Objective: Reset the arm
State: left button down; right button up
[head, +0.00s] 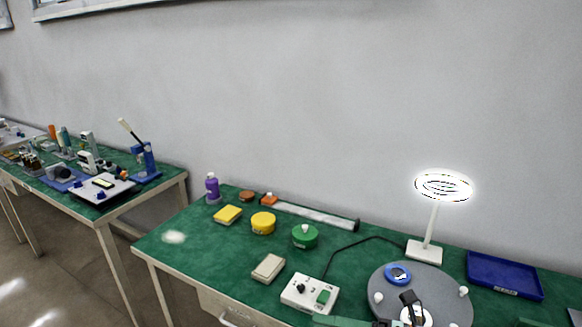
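A grey round turntable (385,309) sits at the lower right of the green table (200,257). A blue ring-shaped piece (398,273) and small white knobs are on it. A white control box (296,290) with a black knob and a green switch lies left of the turntable.
A lit ring lamp (427,250) stands behind the turntable, beside a blue tray (504,275). A green canister (305,237), yellow canister (263,223), yellow block (228,215), beige block (268,267) and purple bottle (212,187) stand leftward. The table's front left is clear. Another cluttered table (150,187) stands left.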

jog(key=s+d+f+m+t+h, duration=0.1)
jog(key=d+f+m+t+h, duration=0.2)
jog(key=m, duration=0.6)
jog(key=s+d+f+m+t+h+p, duration=0.1)
jog(key=f+m+t+h, duration=0.35)
jog(key=m, duration=0.35)
jog(key=s+d+f+m+t+h, duration=0.1)
jog(key=d+f+m+t+h, duration=0.3)
jog(key=m, duration=0.5)
jog(key=s+d+f+m+g+h, duration=0.1)
jog(key=s+f+m+g+h, duration=0.2)
jog(key=s+f+m+g, duration=0.4)
jog(key=s+f, duration=0.5)
jog(key=s, duration=0.1)
jog(key=shift+s+d+f+m+p, duration=0.2)
jog(key=shift+f+m+p, duration=0.05)
jog(key=shift+m+p, duration=0.15)
